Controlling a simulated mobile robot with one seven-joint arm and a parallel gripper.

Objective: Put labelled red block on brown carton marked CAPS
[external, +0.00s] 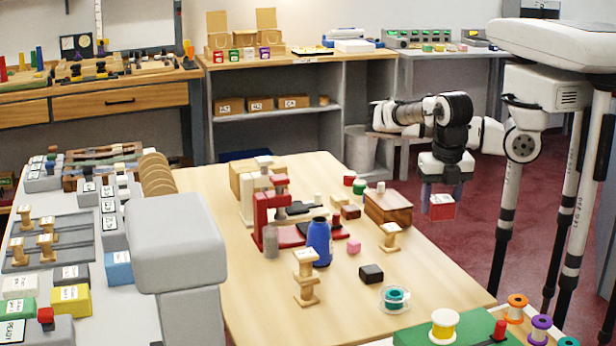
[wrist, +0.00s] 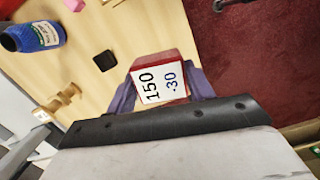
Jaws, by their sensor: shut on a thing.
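My gripper (external: 441,188) is shut on a red block (external: 441,208), held in the air just off the right edge of the wooden table. In the wrist view the block (wrist: 161,86) sits between the fingers of my gripper (wrist: 162,90). Its white label reads 150 and -30. Several small brown cartons with white labels stand on the grey shelf at the back, among them a left one (external: 229,106), a middle one (external: 260,103) and a right one (external: 291,101). Their lettering is too small to read, so I cannot tell which is marked CAPS.
The wooden table (external: 365,285) carries a dark wooden box (external: 388,207), a red press (external: 270,220), a blue bottle (external: 319,242), a black block (external: 371,274) and a wooden spool (external: 390,237). Red floor (external: 480,250) lies open beside the table.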

